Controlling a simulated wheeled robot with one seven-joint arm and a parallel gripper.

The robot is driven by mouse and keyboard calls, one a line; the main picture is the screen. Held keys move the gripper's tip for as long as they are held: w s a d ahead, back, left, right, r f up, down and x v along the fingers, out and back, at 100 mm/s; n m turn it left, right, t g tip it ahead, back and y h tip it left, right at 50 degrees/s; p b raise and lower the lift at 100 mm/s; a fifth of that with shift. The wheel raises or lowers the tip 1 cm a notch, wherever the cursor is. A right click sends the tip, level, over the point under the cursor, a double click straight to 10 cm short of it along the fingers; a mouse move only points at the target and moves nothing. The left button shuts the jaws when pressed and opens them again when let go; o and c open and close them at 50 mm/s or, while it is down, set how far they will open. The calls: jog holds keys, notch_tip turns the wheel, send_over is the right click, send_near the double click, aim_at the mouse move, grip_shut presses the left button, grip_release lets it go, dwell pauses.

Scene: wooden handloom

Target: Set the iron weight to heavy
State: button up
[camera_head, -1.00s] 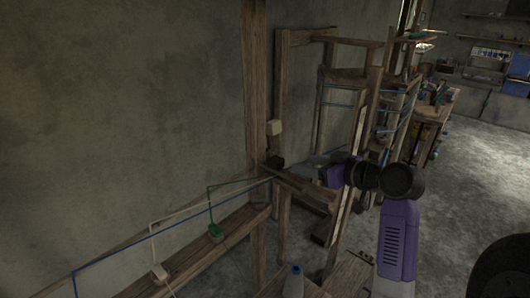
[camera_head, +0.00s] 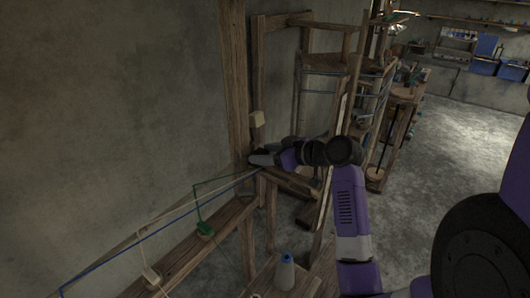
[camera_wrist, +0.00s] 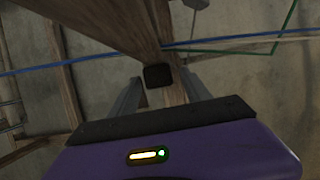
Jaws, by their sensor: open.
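A small dark block (camera_wrist: 158,75), which looks like the iron weight, sits on the wooden beam (camera_wrist: 172,95) in the wrist view. My gripper (camera_wrist: 160,80) is open, with one finger on each side of the block's near end. I cannot tell whether the fingers touch it. No markings for heavy or light can be read.
Blue, white and green cords (camera_wrist: 240,39) run close by. A bottle (camera_head: 285,272) stands in front. Open floor lies right.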

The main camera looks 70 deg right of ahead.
grip_shut()
dwell(1.4)
